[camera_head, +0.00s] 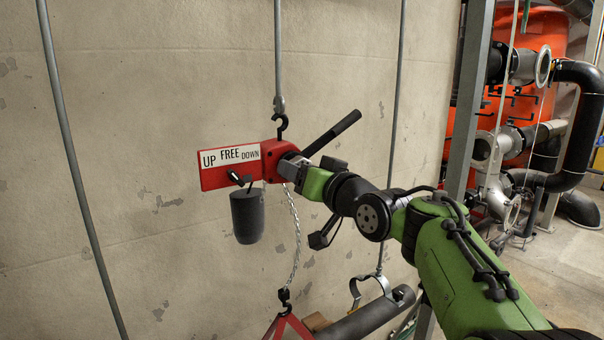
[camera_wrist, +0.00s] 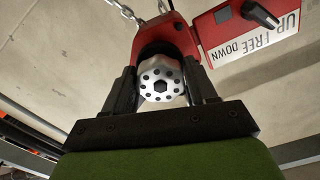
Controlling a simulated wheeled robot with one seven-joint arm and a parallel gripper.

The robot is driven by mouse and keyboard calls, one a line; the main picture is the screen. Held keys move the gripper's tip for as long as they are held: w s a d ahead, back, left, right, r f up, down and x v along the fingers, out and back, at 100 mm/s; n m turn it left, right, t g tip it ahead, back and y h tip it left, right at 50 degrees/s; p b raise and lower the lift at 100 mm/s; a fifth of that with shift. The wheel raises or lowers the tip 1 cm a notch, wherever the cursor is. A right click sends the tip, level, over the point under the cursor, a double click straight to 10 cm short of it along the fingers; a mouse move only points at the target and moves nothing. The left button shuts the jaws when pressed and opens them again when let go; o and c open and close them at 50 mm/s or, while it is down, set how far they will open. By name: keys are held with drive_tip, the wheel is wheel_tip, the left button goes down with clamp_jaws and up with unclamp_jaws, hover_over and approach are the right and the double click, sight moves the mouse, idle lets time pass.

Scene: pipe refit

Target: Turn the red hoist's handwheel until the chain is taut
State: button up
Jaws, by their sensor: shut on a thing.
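The red hoist (camera_head: 270,158) hangs by a hook from a grey rod (camera_head: 278,60) in front of the wall. Its selector plate (camera_head: 229,160) reads UP, FREE, DOWN, and a small lever sits on it; the plate also shows in the wrist view (camera_wrist: 245,45). The round handwheel (camera_wrist: 160,84), silver with dark holes, lies between the fingers of my gripper (camera_wrist: 162,88), which is shut on it. My gripper in the head view (camera_head: 291,166) hides most of the wheel. The chain (camera_head: 293,235) runs from the hoist down to a hook on a red piece (camera_head: 287,328); it looks slightly curved.
A dark cylinder (camera_head: 247,217) hangs below the selector plate. A black-gripped lever (camera_head: 333,132) sticks out to the hoist's upper right, close above my gripper. A grey pipe (camera_head: 368,316) and a hanging clamp (camera_head: 372,288) are at lower right. A steel post (camera_head: 470,100) stands right.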

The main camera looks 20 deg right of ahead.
drive_tip(key=m, duration=0.4)
drive_tip(key=shift+p, duration=0.3)
drive_tip(key=shift+m, duration=1.6)
drive_tip(key=shift+p, duration=0.3)
drive_tip(key=o, duration=1)
drive_tip(key=shift+s, duration=0.15)
drive_tip(key=b+v, duration=0.3)
drive_tip(key=v, duration=1.2)
drive_tip(key=shift+s+d, duration=0.1)
drive_tip(key=shift+s, duration=0.15)
